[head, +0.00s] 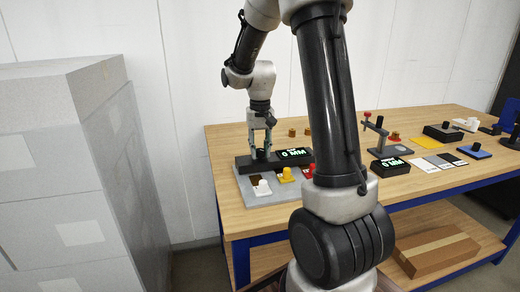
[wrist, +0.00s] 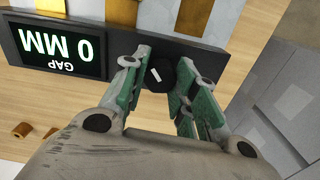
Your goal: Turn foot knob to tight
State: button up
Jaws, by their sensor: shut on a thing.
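The foot knob (wrist: 159,74) is round and black with a short white mark. It sits at one end of a dark bar (wrist: 205,53), beside a lit display (wrist: 62,47) that reads "GAP 0 MM". In the wrist view the mark lies at a slant, and no tight label can be made out. My gripper (wrist: 165,80) has its green-padded fingers on either side of the knob and is shut on it. In the head view my gripper (head: 262,150) points down at the left end of the same bar (head: 244,164); the fingers largely hide the knob there.
White (head: 262,188), yellow (head: 286,175) and red (head: 309,171) pieces stand in front of the bar. A second 0 MM display (head: 389,167) is farther right. Small brown cylinders (head: 292,132) stand behind. Grey stacked boxes (head: 60,170) rise left of the wooden table (head: 225,140).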

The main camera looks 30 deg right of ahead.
aim_at(260, 150)
jog(key=m, duration=0.3)
jog(key=shift+m, duration=2.1)
jog(key=o, duration=1)
notch_tip(260, 150, up, 12)
jog(key=shift+r, duration=0.1)
